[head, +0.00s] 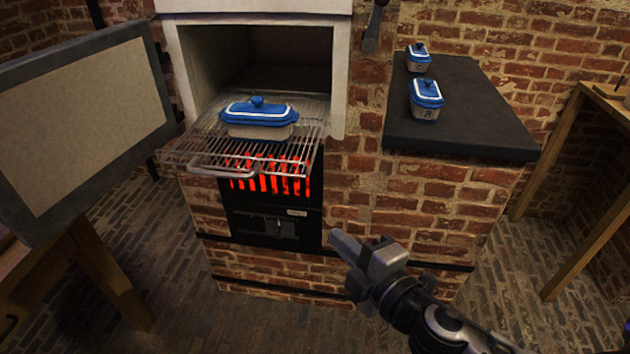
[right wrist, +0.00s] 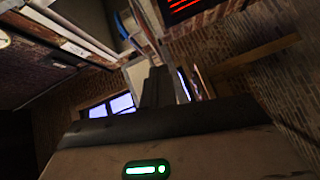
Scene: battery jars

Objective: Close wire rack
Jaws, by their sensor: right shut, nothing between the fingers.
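The wire rack (head: 308,132) sticks out of the oven opening (head: 262,60), with its front edge and looped handle (head: 224,167) outside over the glowing red firebox. A dish with a blue lid (head: 258,117) stands on the rack. My right gripper (head: 350,248) is shut and empty, below and to the right of the rack and apart from it. It also shows in the right wrist view (right wrist: 155,88), dark and pointing away from the camera. My left gripper does not show.
A large grey-framed oven door (head: 85,118) stands open at the left. Two smaller blue-lidded jars (head: 426,98) stand on a dark counter (head: 465,115) at the right. A wooden table (head: 565,130) is at the far right. The floor in front is free.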

